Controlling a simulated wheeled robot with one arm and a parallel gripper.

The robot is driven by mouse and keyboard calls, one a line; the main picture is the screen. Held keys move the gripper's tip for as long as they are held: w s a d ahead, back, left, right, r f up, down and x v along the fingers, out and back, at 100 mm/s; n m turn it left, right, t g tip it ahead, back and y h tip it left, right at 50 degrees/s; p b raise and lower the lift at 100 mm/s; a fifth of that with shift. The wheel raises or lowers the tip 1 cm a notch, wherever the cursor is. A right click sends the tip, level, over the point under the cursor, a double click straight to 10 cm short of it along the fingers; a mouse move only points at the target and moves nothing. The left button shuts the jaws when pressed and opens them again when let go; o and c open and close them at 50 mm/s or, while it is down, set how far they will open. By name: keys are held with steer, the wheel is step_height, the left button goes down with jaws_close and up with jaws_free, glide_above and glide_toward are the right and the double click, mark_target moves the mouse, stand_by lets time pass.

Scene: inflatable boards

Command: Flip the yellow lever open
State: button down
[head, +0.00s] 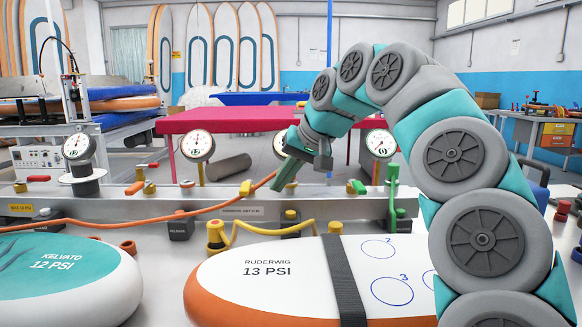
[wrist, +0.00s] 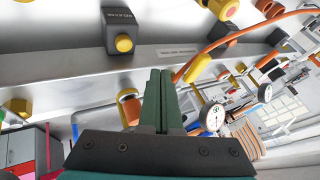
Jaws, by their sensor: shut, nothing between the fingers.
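The yellow lever (head: 246,187) is a short rounded handle above the long metal rail, in the middle of the head view. My gripper (head: 277,187) is just right of it, fingers pointing down and slightly left, apart from the lever as far as I can tell. In the wrist view the green fingers of my gripper (wrist: 162,76) lie together with nothing between them. A yellow-orange handle (wrist: 197,68) shows right of the fingertips, beside the orange hose; it looks like the same lever, but I cannot be sure.
The metal rail (head: 130,208) carries gauges, a green lever (head: 357,187) and an orange lever (head: 135,187). An orange hose (head: 120,222) rises towards my gripper. The RUDERWIG board (head: 230,285) and KELVATO board (head: 90,285) lie in front. A red table (head: 235,118) stands behind.

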mark_target(247, 186)
steer(key=shift+a, duration=2)
